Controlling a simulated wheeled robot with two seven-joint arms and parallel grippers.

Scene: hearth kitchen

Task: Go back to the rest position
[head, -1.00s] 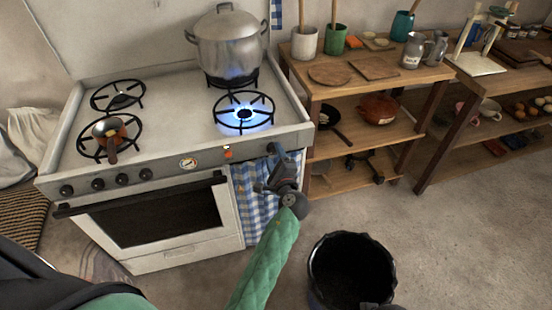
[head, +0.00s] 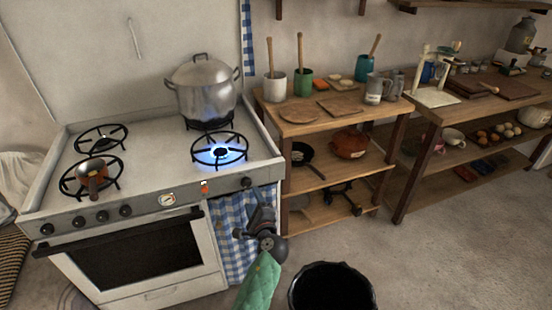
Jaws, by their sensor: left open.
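My left gripper (head: 251,214) is open and empty. It is in front of the stove's right front, before the blue checked towel (head: 228,225) and just below the right-hand knob (head: 246,182). It hides part of the towel. My green-sleeved left arm comes up from the bottom edge. The white stove (head: 135,190) has its front right burner (head: 220,150) lit with a blue flame and nothing on it. My right gripper is not in view.
A large lidded pot (head: 203,92) stands on the back right burner, and a small copper pan (head: 93,172) on the front left one. A black bin (head: 330,288) stands on the floor right of my arm. A wooden shelf (head: 330,170) is beside the stove. Floor at right is clear.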

